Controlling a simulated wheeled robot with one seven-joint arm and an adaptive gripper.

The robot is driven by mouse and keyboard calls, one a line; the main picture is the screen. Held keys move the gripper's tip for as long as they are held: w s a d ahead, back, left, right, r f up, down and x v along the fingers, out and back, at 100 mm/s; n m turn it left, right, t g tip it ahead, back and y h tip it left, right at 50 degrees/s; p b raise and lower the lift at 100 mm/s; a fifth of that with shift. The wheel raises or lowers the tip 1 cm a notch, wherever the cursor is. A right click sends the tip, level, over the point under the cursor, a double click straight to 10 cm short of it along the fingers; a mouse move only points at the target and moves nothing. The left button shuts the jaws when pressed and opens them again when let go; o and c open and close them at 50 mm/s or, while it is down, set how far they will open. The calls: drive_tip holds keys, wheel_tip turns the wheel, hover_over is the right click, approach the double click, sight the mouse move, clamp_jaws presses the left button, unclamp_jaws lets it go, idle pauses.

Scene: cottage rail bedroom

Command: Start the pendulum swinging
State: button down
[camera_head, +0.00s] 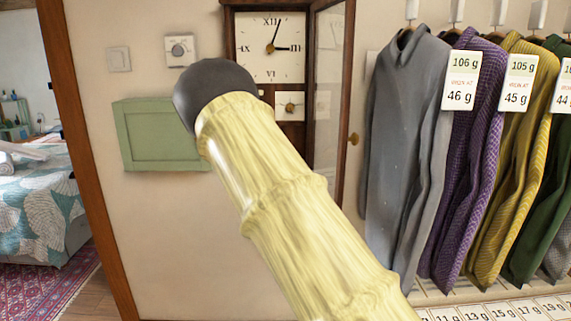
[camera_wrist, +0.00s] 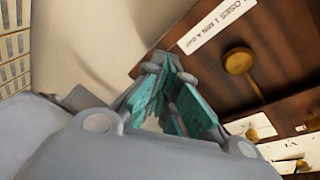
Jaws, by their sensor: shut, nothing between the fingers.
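A dark wooden clock (camera_head: 226,40) hangs on the wall in the head view, its glazed door (camera_head: 329,95) open to the right. Its white dial (camera_head: 262,62) shows, but my pale arm hides the lower case. In the wrist view, which is upside down, the brass pendulum bob (camera_wrist: 238,62) hangs on a thin rod against the brown case back. My gripper (camera_wrist: 168,66) with teal pads is shut and empty, to the left of the bob and apart from it. The head view does not show my gripper.
A white label (camera_wrist: 215,24) is on the case near the bob. A green wall panel (camera_head: 160,135) and a thermostat (camera_head: 180,50) are left of the clock. Hanging sweaters (camera_head: 400,130) with weight tags crowd the right, close to the open door. A doorway is at far left.

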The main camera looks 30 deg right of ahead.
drive_tip(key=w+d+r+m+h, duration=0.1)
drive_tip(key=w+r+m, duration=0.1)
drive_tip(key=r, duration=0.4)
drive_tip(key=w+d+r+m+h, duration=0.1)
drive_tip(key=d+r+m, duration=0.1)
drive_tip(key=r, duration=0.5)
drive_tip(key=p+x, duration=0.4)
drive_tip(key=x, duration=0.6)
drive_tip(key=shift+h, duration=0.3)
drive_tip(key=a, duration=0.1)
drive_tip(key=w+a, duration=0.1)
drive_tip(key=w+a+p, duration=0.1)
drive_tip(key=shift+a+f, duration=0.35)
drive_tip(key=shift+f, duration=0.05)
drive_tip(key=shift+a, duration=0.1)
